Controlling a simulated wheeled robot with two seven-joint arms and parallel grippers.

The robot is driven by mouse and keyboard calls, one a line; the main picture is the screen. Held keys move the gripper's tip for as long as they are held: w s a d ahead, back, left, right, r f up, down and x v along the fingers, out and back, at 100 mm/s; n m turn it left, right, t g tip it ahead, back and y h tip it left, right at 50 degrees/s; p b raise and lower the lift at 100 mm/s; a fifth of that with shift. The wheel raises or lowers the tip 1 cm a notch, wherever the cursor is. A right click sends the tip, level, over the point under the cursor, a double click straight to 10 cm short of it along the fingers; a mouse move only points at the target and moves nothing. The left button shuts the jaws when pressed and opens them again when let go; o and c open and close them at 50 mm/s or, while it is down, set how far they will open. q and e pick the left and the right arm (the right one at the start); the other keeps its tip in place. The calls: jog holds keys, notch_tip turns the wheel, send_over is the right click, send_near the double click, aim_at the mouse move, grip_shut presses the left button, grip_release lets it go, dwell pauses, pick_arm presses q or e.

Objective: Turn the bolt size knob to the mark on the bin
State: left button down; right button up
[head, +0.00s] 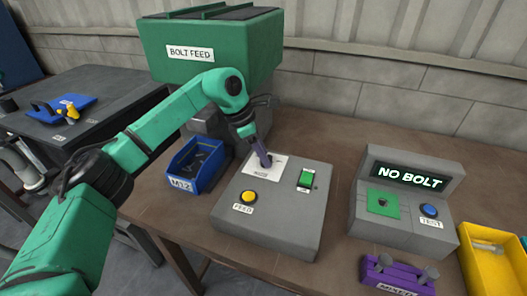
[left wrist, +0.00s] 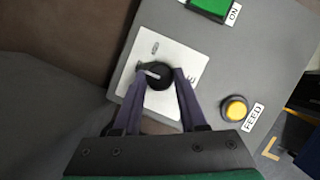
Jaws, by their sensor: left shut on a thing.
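The bolt size knob (left wrist: 159,76) is a round black knob with a pale pointer line, on a white label plate (head: 263,168) of the grey control box (head: 285,222). My left gripper (head: 265,160) is over the plate, and in the left wrist view its two purple fingers are shut on the knob's sides. The fingers hide part of the plate's markings, and I cannot read which size the pointer marks. The blue bin (head: 193,170) left of the box is marked M12 and holds dark pieces. My right gripper is not in view.
The box also has a yellow FEED button (head: 248,197) and a green switch (head: 306,178). The green BOLT FEED hopper (head: 212,48) stands behind. A NO BOLT test unit (head: 405,205), a purple rack (head: 398,276) and a yellow bin (head: 495,265) are at right.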

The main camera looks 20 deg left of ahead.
pick_arm(q)
jog(key=shift+r, duration=0.1)
dwell(0.4)
jog(key=shift+c, duration=2.3)
grip_release()
jog(key=v, duration=1.4)
jog(key=shift+a+r, duration=0.15)
jog(key=shift+r, duration=0.05)
